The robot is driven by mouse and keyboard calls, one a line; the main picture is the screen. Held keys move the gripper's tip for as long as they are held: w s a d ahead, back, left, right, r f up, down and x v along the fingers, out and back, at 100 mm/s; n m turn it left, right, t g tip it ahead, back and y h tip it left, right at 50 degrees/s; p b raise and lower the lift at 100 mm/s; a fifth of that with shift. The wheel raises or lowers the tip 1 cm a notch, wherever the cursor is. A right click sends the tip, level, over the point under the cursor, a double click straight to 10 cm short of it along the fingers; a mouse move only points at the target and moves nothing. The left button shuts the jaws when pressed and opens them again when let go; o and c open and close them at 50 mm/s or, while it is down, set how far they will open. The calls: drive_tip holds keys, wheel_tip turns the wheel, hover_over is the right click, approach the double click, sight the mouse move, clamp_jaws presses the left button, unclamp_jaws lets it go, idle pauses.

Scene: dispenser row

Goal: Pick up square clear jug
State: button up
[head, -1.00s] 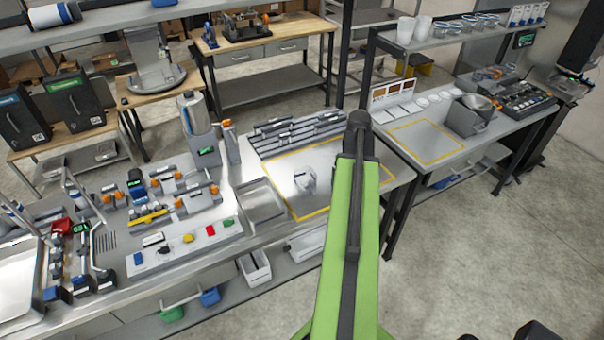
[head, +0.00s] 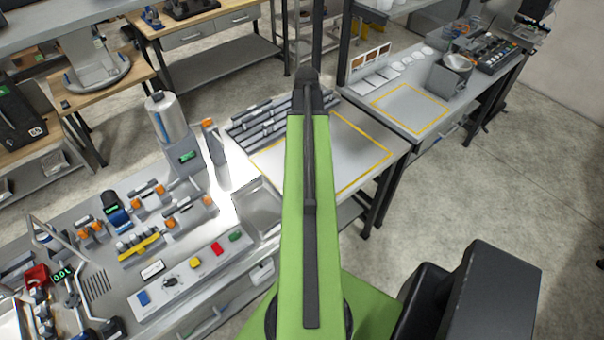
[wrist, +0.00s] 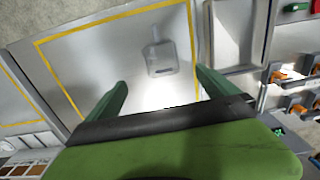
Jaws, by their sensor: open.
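The square clear jug (wrist: 160,58) shows in the wrist view on the grey worktop inside a yellow outline. It is see-through, with a narrow part pointing to the top of the picture. In the head view it is hidden behind my green arm. My gripper (wrist: 161,80) is open in the wrist view. Its two green fingers are spread wide and the jug shows between and beyond their tips. Nothing is held. The fingers cannot be made out in the head view.
A recessed metal tray (wrist: 234,35) lies right of the outlined area (head: 362,180) in the wrist view. Dark rails (head: 270,122) line its back edge in the head view. A metal cylinder dispenser (head: 168,120) and a button panel (head: 195,268) stand to the left.

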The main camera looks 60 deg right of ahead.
drive_tip(key=f+b, duration=1.7)
drive_tip(key=shift+s+a+f+b, duration=0.2)
drive_tip(key=shift+s+f+b, duration=0.05)
drive_tip(key=shift+f+b, duration=0.1)
drive_tip(key=shift+r, duration=0.2)
drive_tip(key=c, duration=1.5)
drive_tip(key=shift+r+p, duration=0.1)
drive_tip(key=shift+p, duration=0.3)
